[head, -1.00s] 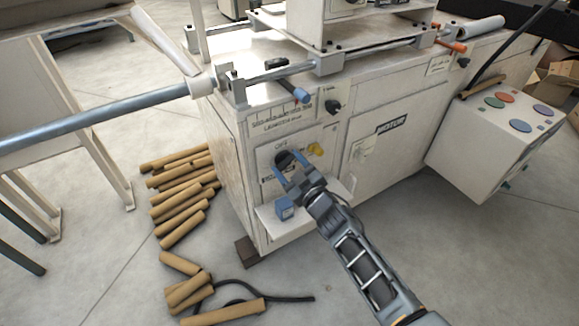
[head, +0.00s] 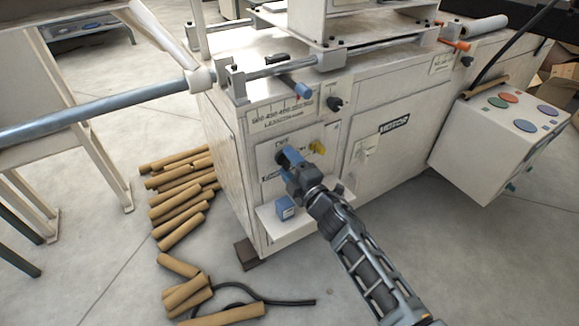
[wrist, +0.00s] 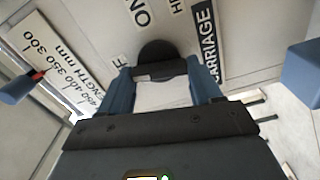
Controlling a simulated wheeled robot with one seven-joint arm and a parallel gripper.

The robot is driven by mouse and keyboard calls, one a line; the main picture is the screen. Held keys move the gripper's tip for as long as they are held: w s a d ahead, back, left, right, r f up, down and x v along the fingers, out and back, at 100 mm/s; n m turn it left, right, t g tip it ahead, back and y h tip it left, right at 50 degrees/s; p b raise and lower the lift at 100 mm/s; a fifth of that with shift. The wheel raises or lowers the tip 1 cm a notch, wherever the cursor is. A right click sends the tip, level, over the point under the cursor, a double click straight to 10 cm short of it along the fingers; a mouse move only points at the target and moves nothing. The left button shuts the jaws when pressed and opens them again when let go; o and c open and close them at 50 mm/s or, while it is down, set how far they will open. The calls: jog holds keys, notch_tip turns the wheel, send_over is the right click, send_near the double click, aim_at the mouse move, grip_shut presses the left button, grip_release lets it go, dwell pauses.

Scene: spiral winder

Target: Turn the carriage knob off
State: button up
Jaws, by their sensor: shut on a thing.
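The carriage knob (wrist: 157,48) is black, with a round base and a bar across it, on the machine's pale front panel. In the wrist view my gripper (wrist: 160,78) has its two blue fingers on either side of the bar, shut on it. The CARRIAGE label (wrist: 206,42) is right of the knob, and an ON label (wrist: 136,12) is above it. In the head view my gripper (head: 287,158) is at the panel and covers most of the knob.
A blue block (head: 285,207) sits on the small shelf below my gripper. A yellow knob (head: 317,147) and a black knob (head: 334,104) are close by on the panel. Cardboard tubes (head: 180,215) lie on the floor to the left. A blue-ended handle (head: 302,90) sticks out above.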

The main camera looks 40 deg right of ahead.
jog(key=shift+a+f+n, duration=0.1)
jog(key=shift+n, duration=1)
jog(key=o, duration=1.1)
jog(key=shift+c, duration=0.2)
jog(key=shift+s, duration=0.1)
jog(key=s+a, duration=0.1)
jog(key=s, duration=0.6)
jog(key=shift+s+a+b, duration=0.25)
jog(key=shift+b, duration=0.15)
